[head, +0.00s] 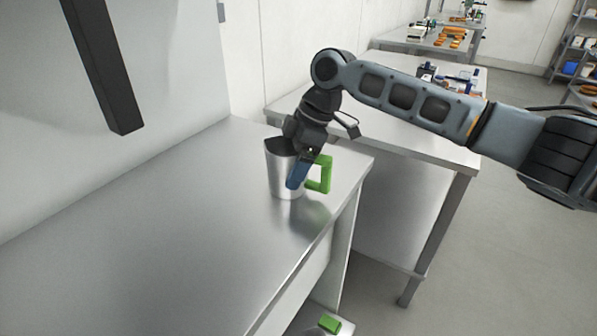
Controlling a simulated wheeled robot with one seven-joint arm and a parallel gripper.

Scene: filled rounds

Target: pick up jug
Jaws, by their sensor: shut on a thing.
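The jug (278,178) is a silver metal vessel with a green angular handle (327,174) on its right side. It stands upright at the far right end of the metal counter; I cannot tell if its base touches the surface. My gripper (300,174) reaches down from above at the jug's right side, between the body and the handle. A blue finger shows in front of the jug wall. The gripper is shut on the jug, though the exact contact is partly hidden by the gripper itself.
The metal counter (150,240) is clear to the left and front of the jug. A second table (400,135) stands behind to the right, with small items at its far end. A green object (330,324) shows low at the bottom. A dark bar (103,65) hangs upper left.

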